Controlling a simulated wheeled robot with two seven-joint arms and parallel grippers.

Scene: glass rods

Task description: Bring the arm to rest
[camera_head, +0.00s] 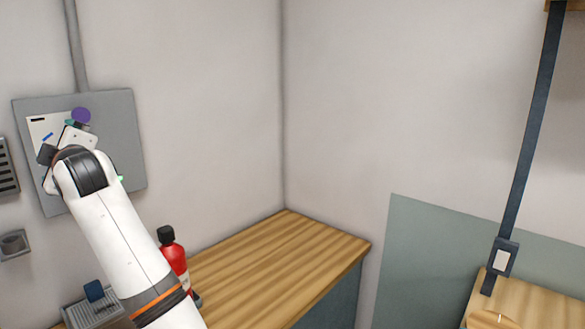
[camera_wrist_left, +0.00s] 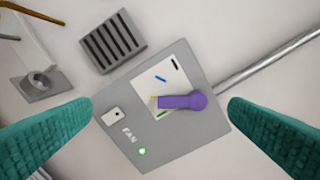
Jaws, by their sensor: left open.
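My left gripper (camera_wrist_left: 160,120) is open, with its two teal fingers apart at the sides of the left wrist view and nothing between them. My left arm reaches up toward the wall in the head view, where its hand partly covers a grey panel (camera_head: 118,130). The panel (camera_wrist_left: 207,138) carries a purple lever (camera_wrist_left: 182,102), a small switch, the word FAN and a lit green light (camera_wrist_left: 142,152). The lever's knob (camera_head: 81,115) also shows in the head view. The gripper is apart from the lever. My right gripper is not in view.
A wooden counter (camera_head: 285,250) runs along the corner, with a red bottle (camera_head: 172,254) beside my arm. A grey tray (camera_head: 85,310) lies at the lower left. A dark strap (camera_head: 530,130) hangs at the right. A vent (camera_wrist_left: 112,42) is beside the panel.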

